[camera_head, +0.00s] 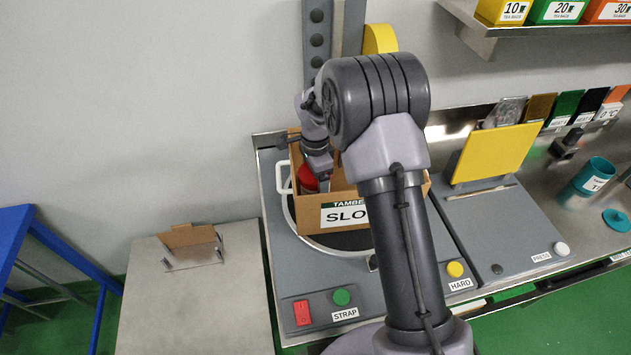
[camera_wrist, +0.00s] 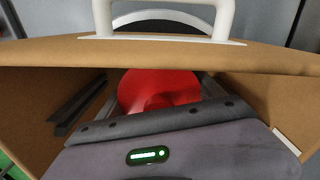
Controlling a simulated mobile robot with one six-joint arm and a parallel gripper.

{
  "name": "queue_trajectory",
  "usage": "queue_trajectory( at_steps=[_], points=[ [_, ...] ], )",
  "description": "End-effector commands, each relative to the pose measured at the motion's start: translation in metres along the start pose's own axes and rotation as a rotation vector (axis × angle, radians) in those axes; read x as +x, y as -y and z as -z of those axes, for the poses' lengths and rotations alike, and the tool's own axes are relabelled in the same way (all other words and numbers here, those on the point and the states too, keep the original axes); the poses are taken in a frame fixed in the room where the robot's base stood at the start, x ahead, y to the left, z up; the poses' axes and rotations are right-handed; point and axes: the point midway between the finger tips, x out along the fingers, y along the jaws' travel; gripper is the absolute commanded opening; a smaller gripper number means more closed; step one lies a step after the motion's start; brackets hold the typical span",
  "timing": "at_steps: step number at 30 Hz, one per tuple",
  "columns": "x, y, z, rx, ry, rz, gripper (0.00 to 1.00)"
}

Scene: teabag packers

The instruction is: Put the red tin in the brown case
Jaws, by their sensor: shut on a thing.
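The brown case (camera_head: 306,219) stands on the strapping machine, open at the top, with a label reading "SLO" on its front. The red tin (camera_head: 308,178) is inside the case's walls at its left end, and it also shows in the wrist view (camera_wrist: 160,88). My gripper (camera_head: 321,176) reaches down into the case from above and is shut on the tin. In the wrist view my gripper's body hides the tin's lower part, so I cannot tell whether the tin touches the case floor. My arm hides the right part of the case.
A white handle (camera_wrist: 165,14) stands beside the case wall. The strapping machine (camera_head: 316,281) has red, green and yellow buttons. A press with a yellow plate (camera_head: 495,153) stands right. A teal cup (camera_head: 593,177) is farther right. A grey table (camera_head: 190,305) at left is mostly clear.

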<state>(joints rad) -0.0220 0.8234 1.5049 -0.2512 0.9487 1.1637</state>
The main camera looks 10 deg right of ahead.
Motion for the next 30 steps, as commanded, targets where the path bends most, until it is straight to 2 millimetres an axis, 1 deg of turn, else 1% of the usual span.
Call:
queue_trajectory(
  at_steps=[2, 3, 5, 6, 14, 17, 20, 24, 27, 30],
  points=[
    [0.004, 0.000, 0.000, 0.000, 0.000, 0.000, 0.14],
    [0.004, 0.000, 0.000, 0.000, 0.000, 0.000, 0.79],
    [0.003, 0.000, 0.000, 0.000, 0.000, 0.000, 0.91],
    [0.003, 0.000, 0.000, 0.000, 0.000, 0.000, 0.99],
    [0.003, 0.000, 0.000, 0.000, 0.000, 0.000, 0.99],
    [-0.005, 0.000, 0.000, 0.000, 0.000, 0.001, 0.99],
    [-0.027, 0.001, 0.000, 0.000, 0.000, 0.004, 0.99],
    [-0.070, 0.001, 0.000, 0.000, -0.001, 0.005, 0.99],
    [-0.095, 0.001, 0.000, 0.000, 0.000, 0.003, 0.99],
    [-0.111, 0.000, 0.000, 0.000, 0.000, 0.001, 0.99]
  ],
)
